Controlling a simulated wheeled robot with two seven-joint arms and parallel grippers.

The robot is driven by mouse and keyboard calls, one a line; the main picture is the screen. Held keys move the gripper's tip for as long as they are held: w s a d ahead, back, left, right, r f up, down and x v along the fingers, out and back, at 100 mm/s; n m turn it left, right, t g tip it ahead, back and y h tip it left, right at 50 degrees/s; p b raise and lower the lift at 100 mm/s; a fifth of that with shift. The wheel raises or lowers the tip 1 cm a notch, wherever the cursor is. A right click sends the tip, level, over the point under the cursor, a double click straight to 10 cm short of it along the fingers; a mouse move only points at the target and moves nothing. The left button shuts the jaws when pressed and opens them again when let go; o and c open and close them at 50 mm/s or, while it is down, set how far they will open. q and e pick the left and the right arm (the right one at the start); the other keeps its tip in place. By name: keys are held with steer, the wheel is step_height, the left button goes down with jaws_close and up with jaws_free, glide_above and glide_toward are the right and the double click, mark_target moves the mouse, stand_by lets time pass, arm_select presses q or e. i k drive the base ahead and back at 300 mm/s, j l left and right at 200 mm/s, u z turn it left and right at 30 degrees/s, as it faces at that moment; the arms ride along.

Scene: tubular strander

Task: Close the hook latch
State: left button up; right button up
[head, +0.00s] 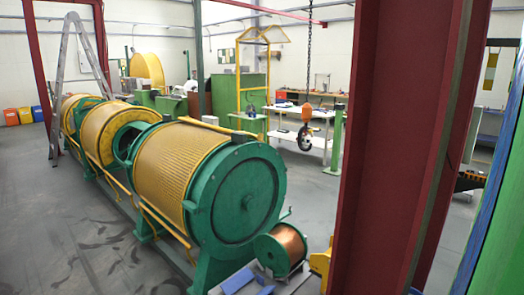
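A crane hook (305,138) hangs in mid-air at the upper middle of the head view, below an orange hook block (307,112) on a dark chain (309,55). The hook is small and dark. I cannot make out whether its latch is open or closed. Neither of my grippers can be made out in this view.
A green and yellow tubular strander (190,165) fills the left and middle. A copper wire spool (290,243) sits at its near end. A red steel column (400,150) stands close on the right. White tables (305,133) are behind the hook. A ladder (62,75) stands left.

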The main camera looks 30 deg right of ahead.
mark_target(318, 129)
steer(key=i+z, duration=0.15)
steer(key=z, duration=0.35)
steer(key=i+z, duration=0.1)
steer(key=z, duration=0.4)
steer(key=i+j+z, duration=0.15)
steer(key=z, duration=0.3)
steer(key=i+j+z, duration=0.1)
steer(key=z, duration=1.4)
